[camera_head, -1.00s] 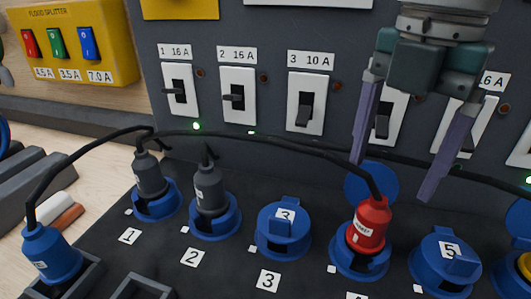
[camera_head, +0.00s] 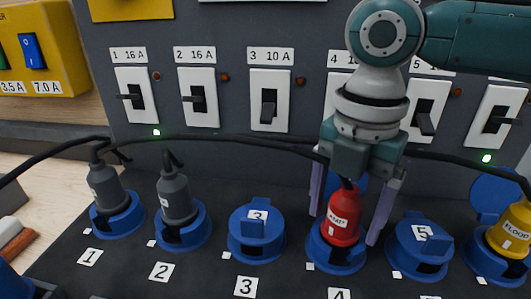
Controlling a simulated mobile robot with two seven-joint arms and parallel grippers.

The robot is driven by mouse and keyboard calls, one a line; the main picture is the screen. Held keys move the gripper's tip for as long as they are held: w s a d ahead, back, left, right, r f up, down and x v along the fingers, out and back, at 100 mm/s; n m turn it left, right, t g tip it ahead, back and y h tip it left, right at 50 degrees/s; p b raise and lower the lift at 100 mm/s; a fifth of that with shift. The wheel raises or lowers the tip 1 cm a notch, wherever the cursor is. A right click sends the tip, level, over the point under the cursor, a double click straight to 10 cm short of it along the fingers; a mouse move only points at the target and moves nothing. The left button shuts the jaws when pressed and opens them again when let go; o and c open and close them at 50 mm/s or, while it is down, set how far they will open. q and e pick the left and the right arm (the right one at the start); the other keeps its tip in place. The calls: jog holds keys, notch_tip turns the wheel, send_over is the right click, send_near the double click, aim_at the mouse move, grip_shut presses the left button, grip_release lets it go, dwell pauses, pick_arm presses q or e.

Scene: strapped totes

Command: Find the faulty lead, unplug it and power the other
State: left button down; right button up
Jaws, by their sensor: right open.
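The red plug (camera_head: 343,213) sits upright in blue socket 4 (camera_head: 335,256), with a black cable running from its top to the left. My right gripper (camera_head: 346,222) is open, pointing down, with one finger on each side of the red plug; I cannot tell whether they touch it. Grey plugs stand in socket 1 (camera_head: 106,188) and socket 2 (camera_head: 174,196). A yellow plug (camera_head: 511,232) marked FLOOD is in the socket at far right. Socket 3 (camera_head: 257,235) and socket 5 (camera_head: 419,247) have closed blue lids. My left gripper is out of view.
Behind stands a grey panel (camera_head: 230,55) with a row of switches, such as switch 3 (camera_head: 269,101); switch 4 is partly hidden by my arm. Green lights glow near switch 1 (camera_head: 156,132) and at right (camera_head: 486,158). A yellow splitter box (camera_head: 62,75) is at upper left.

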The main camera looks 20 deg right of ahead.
jog(key=c, duration=0.6)
grip_shut()
jog(key=shift+r+n+p, duration=0.1)
jog(key=shift+n+p, duration=0.4)
jog(key=shift+n, duration=1.1)
